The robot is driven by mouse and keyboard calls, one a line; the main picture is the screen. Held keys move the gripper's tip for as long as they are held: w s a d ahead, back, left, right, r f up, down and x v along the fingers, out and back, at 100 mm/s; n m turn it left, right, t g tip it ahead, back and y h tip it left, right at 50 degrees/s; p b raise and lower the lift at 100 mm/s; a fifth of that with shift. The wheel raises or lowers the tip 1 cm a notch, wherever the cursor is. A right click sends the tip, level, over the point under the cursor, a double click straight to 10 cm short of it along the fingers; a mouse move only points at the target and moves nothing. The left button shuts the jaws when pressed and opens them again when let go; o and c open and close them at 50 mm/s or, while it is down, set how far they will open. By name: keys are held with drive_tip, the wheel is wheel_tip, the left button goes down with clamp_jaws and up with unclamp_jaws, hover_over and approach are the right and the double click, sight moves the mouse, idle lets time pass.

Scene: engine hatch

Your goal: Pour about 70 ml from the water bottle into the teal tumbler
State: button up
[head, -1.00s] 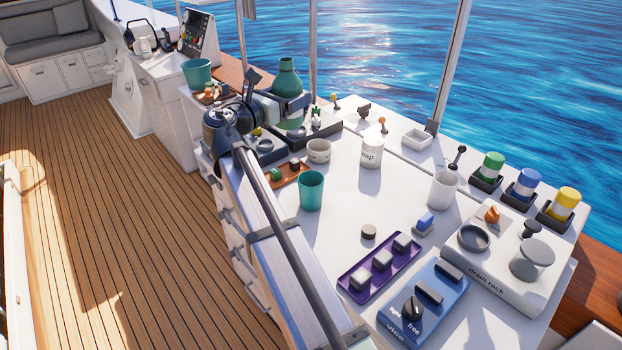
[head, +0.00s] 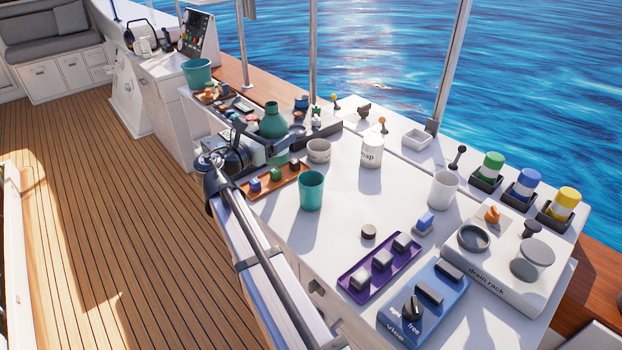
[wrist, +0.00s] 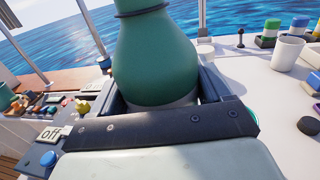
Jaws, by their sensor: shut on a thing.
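The water bottle is a green, round-bodied bottle with a narrow neck (head: 272,121). It stands about upright in my gripper (head: 268,146), beyond the teal tumbler and to its left. In the wrist view the bottle (wrist: 158,55) fills the space between the two dark fingers of my gripper (wrist: 160,98), which are shut on its lower body. The teal tumbler (head: 311,190) stands upright and open on the white counter, apart from the bottle. What it holds cannot be seen.
A beige cup (head: 318,151) and a white labelled mug (head: 371,152) stand behind the tumbler. An orange tray with small blocks (head: 287,180) lies to its left. A purple tray (head: 356,293) and a blue vice (head: 408,316) lie in front. Bare counter lies right of the tumbler.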

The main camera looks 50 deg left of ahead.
wheel_tip(320, 180, down, 10)
drive_tip(key=shift+r, duration=0.15)
drive_tip(key=shift+r, duration=0.15)
idle(0.3)
